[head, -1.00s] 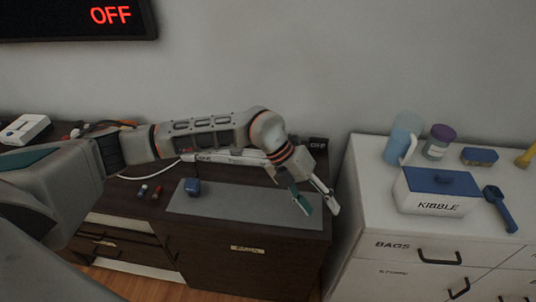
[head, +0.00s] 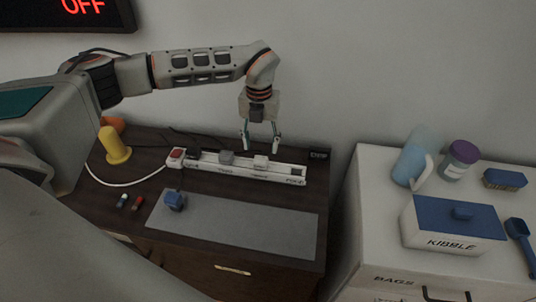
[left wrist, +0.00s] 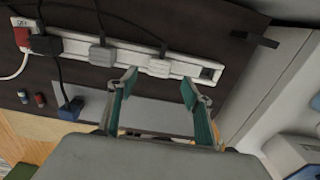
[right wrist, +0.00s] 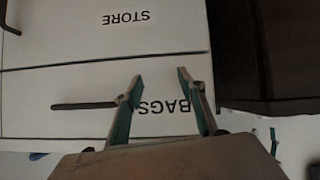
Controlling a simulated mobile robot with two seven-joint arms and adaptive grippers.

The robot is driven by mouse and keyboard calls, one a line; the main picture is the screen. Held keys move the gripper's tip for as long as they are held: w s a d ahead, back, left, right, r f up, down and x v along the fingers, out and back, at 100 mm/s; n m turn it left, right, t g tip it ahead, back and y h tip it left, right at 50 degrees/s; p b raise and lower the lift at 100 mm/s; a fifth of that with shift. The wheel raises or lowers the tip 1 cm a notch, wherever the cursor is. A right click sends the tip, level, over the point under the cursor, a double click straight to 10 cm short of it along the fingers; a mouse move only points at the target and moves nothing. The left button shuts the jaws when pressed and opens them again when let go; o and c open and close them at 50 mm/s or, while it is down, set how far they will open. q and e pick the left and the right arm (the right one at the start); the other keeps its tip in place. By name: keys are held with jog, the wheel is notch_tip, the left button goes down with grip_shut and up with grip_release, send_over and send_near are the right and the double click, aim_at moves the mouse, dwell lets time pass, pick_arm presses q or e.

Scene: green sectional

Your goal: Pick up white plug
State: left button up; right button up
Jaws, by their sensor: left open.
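A white plug (head: 261,162) sits in the white power strip (head: 215,168) on the dark cabinet top. It also shows in the left wrist view (left wrist: 159,68), with a dark cord running from it. A grey plug (head: 226,157) sits to its left in the strip. My left gripper (head: 261,149) is open and empty above the white plug, fingers pointing down. In the left wrist view the plug lies between and beyond the fingertips (left wrist: 158,80). My right gripper (right wrist: 158,76) is open and empty in front of white drawers marked BAGS and STORE.
A blue plug (head: 174,201) lies on the grey mat (head: 240,224). A red switch (head: 177,154) is at the strip's left end. A yellow object (head: 114,146) stands far left. The white dresser at right holds a kibble box (head: 452,225) and a pitcher (head: 411,160).

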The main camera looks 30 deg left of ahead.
aim_at(260, 160)
pick_arm(q)
jog(key=shift+f, duration=0.35)
jog(key=shift+s+f, duration=0.15)
jog(key=shift+f, duration=0.2)
jog(key=shift+s+f, duration=0.2)
jog(key=shift+f, duration=0.55)
notch_tip(260, 160, down, 4)
jog(key=shift+s+r+p, duration=0.1)
jog(key=shift+r+p, duration=0.15)
jog(key=shift+p, duration=0.05)
jog(key=shift+f, duration=0.55)
jog(key=c, duration=1.2)
pick_arm(e)
jog(key=shift+s+r, duration=0.15)
jog(key=shift+s, duration=0.3)
